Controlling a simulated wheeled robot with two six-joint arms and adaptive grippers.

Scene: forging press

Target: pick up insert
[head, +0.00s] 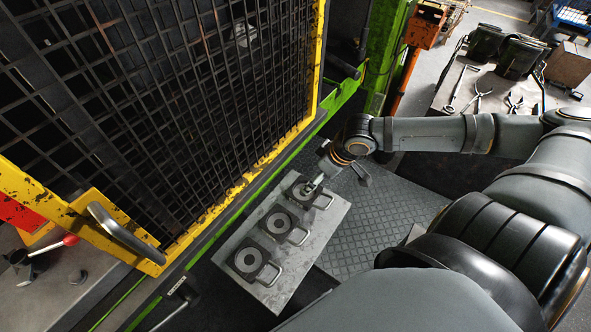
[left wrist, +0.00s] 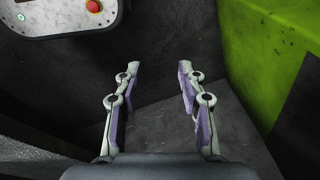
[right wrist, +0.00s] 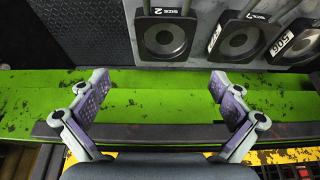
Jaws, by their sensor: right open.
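Three dark square inserts, each with a round ring and a loop handle, lie in a row on a grey metal plate (head: 326,222). In the head view they are the far insert (head: 303,191), the middle insert (head: 279,224) and the near insert (head: 248,261). My right gripper (head: 313,186) is over the far end of the row and partly covers the far insert. In the right wrist view my right gripper (right wrist: 159,86) is open and empty, with the insert marked SIZE 2 (right wrist: 165,37) beyond its fingertips. My left gripper (left wrist: 158,73) is open and empty, away from the inserts.
A yellow-framed mesh guard (head: 268,160) and green press frame (head: 347,92) stand beside the plate. A green ledge (right wrist: 150,110) lies below the right fingers. A control box with a red button (left wrist: 93,6) is near the left gripper. A tool bench (head: 490,85) stands back right.

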